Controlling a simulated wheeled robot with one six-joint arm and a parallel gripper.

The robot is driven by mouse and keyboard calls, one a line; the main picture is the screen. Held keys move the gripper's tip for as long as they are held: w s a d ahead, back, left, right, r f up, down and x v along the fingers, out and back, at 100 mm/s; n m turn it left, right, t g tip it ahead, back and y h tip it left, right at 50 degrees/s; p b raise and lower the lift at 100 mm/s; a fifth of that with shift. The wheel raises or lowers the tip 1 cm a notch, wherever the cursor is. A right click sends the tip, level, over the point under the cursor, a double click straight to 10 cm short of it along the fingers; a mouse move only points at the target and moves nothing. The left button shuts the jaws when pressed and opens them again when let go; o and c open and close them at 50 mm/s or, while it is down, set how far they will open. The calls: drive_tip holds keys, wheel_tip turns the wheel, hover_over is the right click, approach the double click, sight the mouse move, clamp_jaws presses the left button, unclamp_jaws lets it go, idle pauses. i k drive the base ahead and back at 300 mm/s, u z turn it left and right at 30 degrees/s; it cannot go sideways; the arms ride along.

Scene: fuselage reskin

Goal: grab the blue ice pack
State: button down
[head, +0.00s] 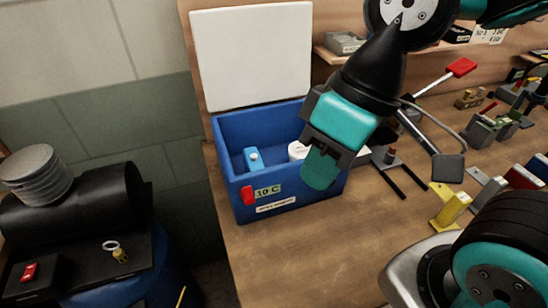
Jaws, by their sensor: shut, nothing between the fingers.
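A blue ice pack (254,158) stands inside the blue cooler box (229,172), near its left side, with its lower part hidden by the front wall. The box's white lid (252,56) is open and leans back. My gripper (320,166) is shut and empty, over the right part of the box's front wall, to the right of the ice pack and apart from it. Whether its fingertips touch the box I cannot tell.
A white round item (298,150) is in the box beside my gripper. The bench (285,262) is clear in front of the box.

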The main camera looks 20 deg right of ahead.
sight(252, 162)
drive_tip(key=u, duration=0.35)
drive_tip(key=k, duration=1.6)
drive_tip(key=z, duration=0.65)
drive_tip(key=i, duration=1.6)
drive_tip(key=u, duration=0.35)
